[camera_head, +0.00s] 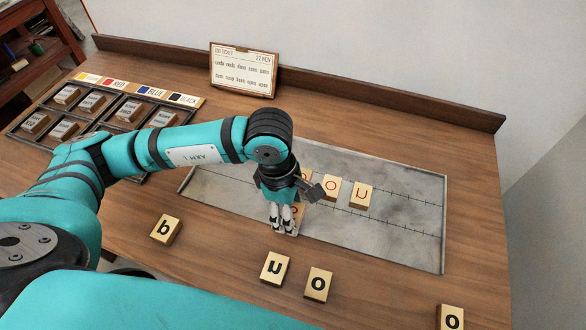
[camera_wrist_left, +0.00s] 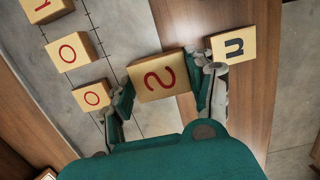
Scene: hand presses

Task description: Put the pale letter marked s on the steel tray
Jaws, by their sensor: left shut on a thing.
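The pale block with a red s (camera_wrist_left: 158,75) is between the fingers of my left gripper (camera_wrist_left: 160,100) in the left wrist view. In the head view the gripper (camera_head: 284,225) hangs over the near edge of the steel tray (camera_head: 405,235), and the block (camera_head: 297,212) is largely hidden by the fingers. The gripper is shut on the block. I cannot tell whether the block touches the tray (camera_wrist_left: 125,30). Pale blocks with red letters, one an o (camera_head: 331,187) and one like a u (camera_head: 361,196), sit on the tray. My right gripper is not in view.
Pale blocks with dark letters lie on the near wood: one at the left (camera_head: 165,229), two in the middle (camera_head: 275,268) (camera_head: 318,285), one at the right (camera_head: 451,317). A ticket card (camera_head: 244,70) and compartment trays (camera_head: 85,115) stand further back. The tray's right part is clear.

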